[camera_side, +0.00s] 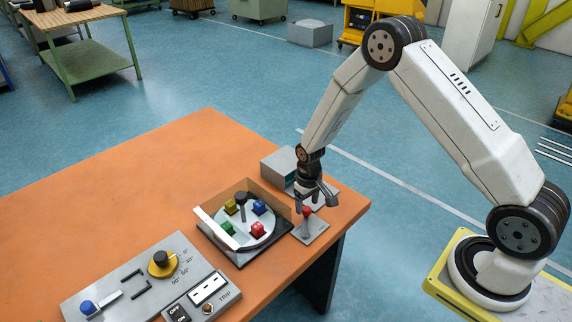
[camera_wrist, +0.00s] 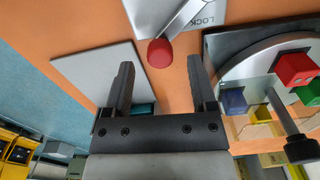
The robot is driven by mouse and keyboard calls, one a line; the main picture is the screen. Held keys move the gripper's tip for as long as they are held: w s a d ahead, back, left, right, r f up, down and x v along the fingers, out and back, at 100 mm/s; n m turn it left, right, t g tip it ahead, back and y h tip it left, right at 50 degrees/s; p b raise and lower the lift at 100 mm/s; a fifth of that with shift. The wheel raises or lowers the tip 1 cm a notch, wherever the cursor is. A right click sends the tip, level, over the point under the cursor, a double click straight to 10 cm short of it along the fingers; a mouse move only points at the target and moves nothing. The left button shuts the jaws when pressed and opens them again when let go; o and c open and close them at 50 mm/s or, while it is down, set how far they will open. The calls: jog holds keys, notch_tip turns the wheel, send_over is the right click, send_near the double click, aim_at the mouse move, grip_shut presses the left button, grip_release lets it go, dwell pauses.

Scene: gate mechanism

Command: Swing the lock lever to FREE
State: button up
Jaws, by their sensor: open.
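The lock lever has a red knob (camera_side: 307,211) on a short post above a grey plate (camera_side: 312,231) near the table's right edge. In the wrist view the red knob (camera_wrist: 160,53) ends a grey lever arm (camera_wrist: 184,19), and the lever plate (camera_wrist: 218,12) carries the word LOCK. My gripper (camera_side: 316,198) points down at the lever, close to the knob. In the wrist view my gripper (camera_wrist: 158,66) is open, with the knob showing between its fingertips. I cannot tell whether either finger touches it. The FREE marking is not visible.
Left of the lever, a round turntable (camera_side: 252,217) holds several coloured cubes and a black-knobbed post. A white bar (camera_side: 214,229) crosses its left side. A grey box (camera_side: 280,167) stands behind. A control panel (camera_side: 135,285) lies front left. The orange table's left-back area is clear.

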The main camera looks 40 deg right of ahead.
jog(key=shift+f, duration=1.15)
jog(key=shift+c, duration=0.2)
grip_shut()
dwell(0.6)
